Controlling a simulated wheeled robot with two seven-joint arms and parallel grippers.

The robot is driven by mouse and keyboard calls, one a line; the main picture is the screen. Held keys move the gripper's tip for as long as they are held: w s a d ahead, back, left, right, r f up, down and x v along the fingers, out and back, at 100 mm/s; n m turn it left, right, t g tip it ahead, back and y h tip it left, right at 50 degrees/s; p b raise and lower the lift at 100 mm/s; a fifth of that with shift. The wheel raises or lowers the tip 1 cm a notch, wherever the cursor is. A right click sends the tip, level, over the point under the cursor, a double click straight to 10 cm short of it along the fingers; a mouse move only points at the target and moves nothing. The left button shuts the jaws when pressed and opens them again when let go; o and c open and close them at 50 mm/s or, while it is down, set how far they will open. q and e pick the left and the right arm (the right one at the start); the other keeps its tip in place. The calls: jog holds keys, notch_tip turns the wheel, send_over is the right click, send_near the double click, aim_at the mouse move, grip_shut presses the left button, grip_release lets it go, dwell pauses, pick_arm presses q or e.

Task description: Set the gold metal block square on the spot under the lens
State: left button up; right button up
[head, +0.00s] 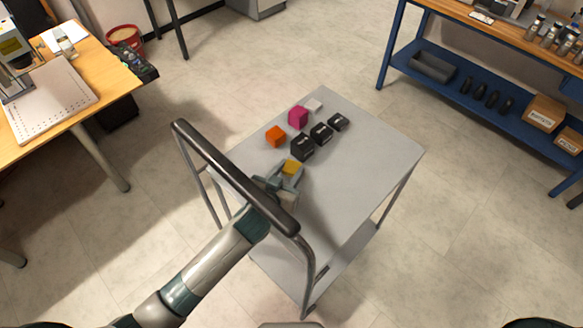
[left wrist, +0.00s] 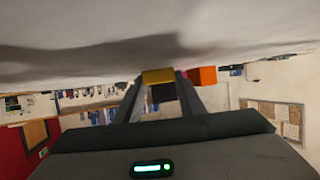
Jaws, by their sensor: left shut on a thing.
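The gold metal block (head: 292,167) is between the fingers of my left gripper (head: 284,181), over the near left part of the grey cart top. My left gripper is shut on it. In the left wrist view the gold block (left wrist: 158,76) sits between the two fingertips (left wrist: 158,90), close to the grey surface; I cannot tell whether it touches it. The laser marker (head: 14,50) stands on the wooden table at the far left, partly cut off, with its perforated plate (head: 58,95) in front. The spot under the lens cannot be made out. My right gripper is not in view.
The cart top (head: 365,165) also holds an orange block (head: 276,136), a magenta block (head: 298,117), a whitish block (head: 314,105) and several black blocks (head: 303,147). The cart's right side is clear. Floor separates the cart and wooden table (head: 105,85).

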aim_at(290, 171)
pick_arm(q)
jog(key=shift+r+b, duration=0.35)
jog(key=shift+r, duration=0.35)
notch_tip(290, 171, up, 2)
jog(key=shift+b, duration=0.4)
jog(key=s+a+b, duration=0.1)
jog(key=s+a, duration=0.1)
jog(key=s, duration=0.3)
jog(key=s+a+b, duration=0.2)
jog(key=s, duration=0.3)
jog(key=s+a+b, duration=0.1)
jog(key=s+a, duration=0.1)
jog(key=s, duration=0.3)
jog(key=shift+s+a, duration=0.2)
jog(key=shift+s, duration=0.05)
jog(key=shift+s+a+r, duration=0.1)
jog(key=shift+s+a, duration=0.15)
jog(key=shift+s, duration=0.3)
